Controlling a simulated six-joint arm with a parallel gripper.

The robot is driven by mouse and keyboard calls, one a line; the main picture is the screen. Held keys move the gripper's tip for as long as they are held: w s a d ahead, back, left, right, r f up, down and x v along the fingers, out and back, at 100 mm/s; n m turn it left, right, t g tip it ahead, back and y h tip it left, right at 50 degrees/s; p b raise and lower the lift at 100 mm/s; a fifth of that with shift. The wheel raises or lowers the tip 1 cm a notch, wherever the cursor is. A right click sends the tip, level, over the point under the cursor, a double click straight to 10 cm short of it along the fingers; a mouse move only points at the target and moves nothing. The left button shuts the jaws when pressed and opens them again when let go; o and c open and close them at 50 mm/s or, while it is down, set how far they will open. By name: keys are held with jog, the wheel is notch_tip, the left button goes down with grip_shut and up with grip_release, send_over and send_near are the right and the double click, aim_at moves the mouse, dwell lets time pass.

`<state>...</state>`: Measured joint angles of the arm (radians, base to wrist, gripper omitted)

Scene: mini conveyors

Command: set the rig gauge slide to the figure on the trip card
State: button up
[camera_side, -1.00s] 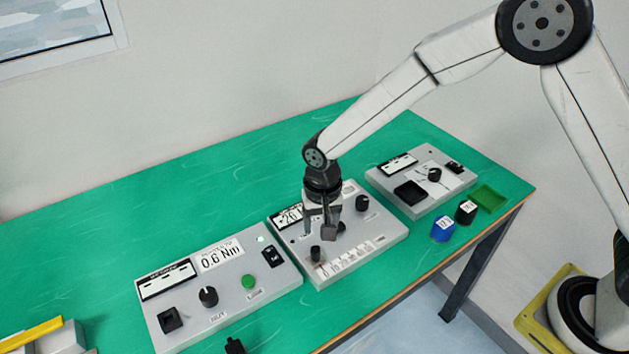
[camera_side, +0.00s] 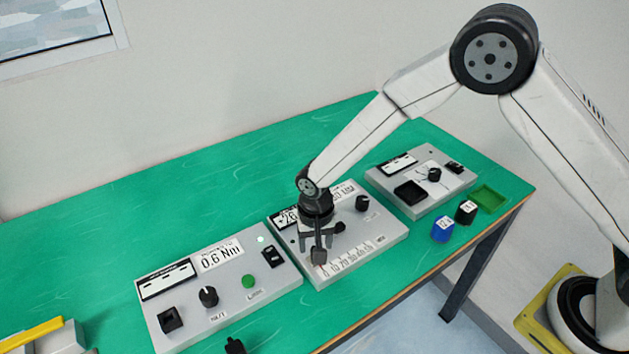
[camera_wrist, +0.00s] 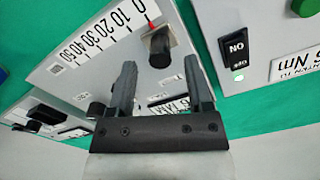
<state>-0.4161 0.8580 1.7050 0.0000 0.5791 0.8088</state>
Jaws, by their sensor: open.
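The middle grey unit (camera_side: 385,237) carries a printed scale (camera_side: 347,257) running from 0 upward in tens. In the wrist view the black slide knob (camera_wrist: 160,50) stands at the 0 end of the scale (camera_wrist: 92,45), with a red mark (camera_wrist: 150,26) beside it. My gripper (camera_side: 317,255) is low over this slide and hides the knob in the side view. In the wrist view my gripper (camera_wrist: 158,75) is open, its fingers pointing toward the knob with space between them. Cards (camera_side: 287,217) on the unit's back edge are partly hidden by my wrist; their figures are not fully readable.
A left unit (camera_side: 215,290) shows 0.6 Nm, a dark knob (camera_side: 208,296) and a green button (camera_side: 248,281). A right unit (camera_side: 445,190) stands behind. Blue (camera_side: 442,230) and black (camera_side: 466,212) blocks and a green tray (camera_side: 488,199) lie at the right edge.

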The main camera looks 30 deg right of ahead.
jog(key=shift+f, duration=1.3)
jog(key=shift+c, duration=0.2)
grip_shut()
dwell(0.4)
